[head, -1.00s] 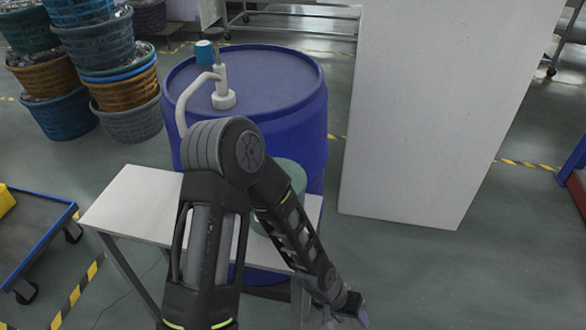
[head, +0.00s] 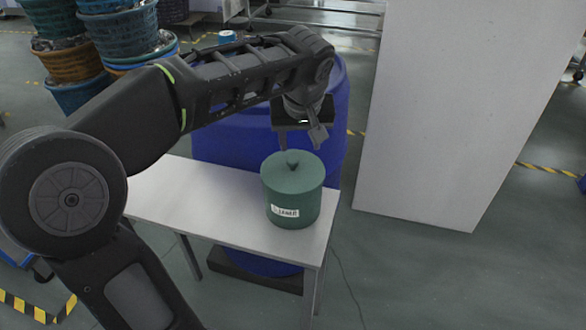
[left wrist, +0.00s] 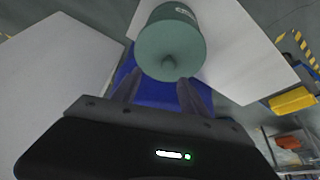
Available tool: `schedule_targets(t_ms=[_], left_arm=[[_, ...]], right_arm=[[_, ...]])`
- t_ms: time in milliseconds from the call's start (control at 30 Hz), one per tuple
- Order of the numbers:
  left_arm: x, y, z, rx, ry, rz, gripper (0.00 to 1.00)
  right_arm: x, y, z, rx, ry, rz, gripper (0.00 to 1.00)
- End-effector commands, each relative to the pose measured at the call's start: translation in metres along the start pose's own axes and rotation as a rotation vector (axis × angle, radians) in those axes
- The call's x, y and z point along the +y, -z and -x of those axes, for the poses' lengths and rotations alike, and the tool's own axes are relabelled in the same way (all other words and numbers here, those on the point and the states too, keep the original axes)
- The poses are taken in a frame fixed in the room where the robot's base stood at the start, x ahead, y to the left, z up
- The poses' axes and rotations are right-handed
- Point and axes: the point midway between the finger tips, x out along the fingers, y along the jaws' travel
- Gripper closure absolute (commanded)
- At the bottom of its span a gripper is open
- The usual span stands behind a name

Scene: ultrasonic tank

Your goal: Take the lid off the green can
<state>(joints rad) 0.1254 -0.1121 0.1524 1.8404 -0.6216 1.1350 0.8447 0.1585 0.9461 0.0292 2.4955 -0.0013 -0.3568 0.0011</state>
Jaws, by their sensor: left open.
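The green can (head: 291,208) stands upright on a small white table, with a white label on its side. Its green lid (head: 293,168) with a round knob (head: 292,156) is on top of it. In the left wrist view the lid (left wrist: 170,48) and knob (left wrist: 168,62) show just beyond the fingertips. My left gripper (head: 300,146) hangs above and slightly behind the lid, pointing down; it is open and empty. Its two fingers also show in the left wrist view (left wrist: 157,88), spread apart, with the knob ahead of the gap. My right gripper is not in view.
The white table (head: 180,205) is bare left of the can. A blue barrel (head: 225,145) stands right behind it. A tall white panel (head: 440,110) is at the right. Stacked baskets (head: 125,35) stand at the back left.

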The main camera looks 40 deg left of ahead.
Motion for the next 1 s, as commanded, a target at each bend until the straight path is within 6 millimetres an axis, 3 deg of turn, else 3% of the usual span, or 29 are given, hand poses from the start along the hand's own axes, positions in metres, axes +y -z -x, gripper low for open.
schedule_targets(t_ms=[100, 367, 667, 1000], left_arm=[[-0.011, 0.0, 0.007, -0.005, 0.036, 0.037, 0.49], [-0.012, 0.0, 0.006, -0.007, 0.038, 0.038, 0.49], [-0.013, -0.001, -0.018, -0.009, 0.038, 0.037, 0.49], [-0.012, -0.001, -0.022, -0.008, 0.037, 0.036, 0.49]], right_arm=[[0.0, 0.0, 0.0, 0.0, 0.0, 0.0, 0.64], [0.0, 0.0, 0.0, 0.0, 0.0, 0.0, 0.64], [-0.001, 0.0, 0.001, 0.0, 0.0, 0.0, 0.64], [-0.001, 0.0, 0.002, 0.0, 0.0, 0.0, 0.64]])
